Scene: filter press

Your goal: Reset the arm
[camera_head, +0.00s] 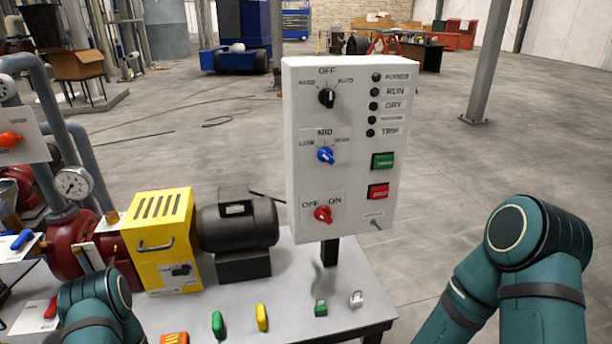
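My two teal arms show at the bottom of the head view, one at the lower left and one at the lower right. Only arm links and joints are visible. Both grippers lie outside the picture, so what they hold cannot be seen. The left arm is in front of the table near the red pump (70,245). The right arm is bent to the right of the white control panel (345,150) and appears apart from it.
A grey table (270,310) carries a yellow guard (160,240), a dark motor (238,225) and several small coloured items, including a green one (218,325) and a yellow one (262,318). Pipes with a gauge (73,183) stand left.

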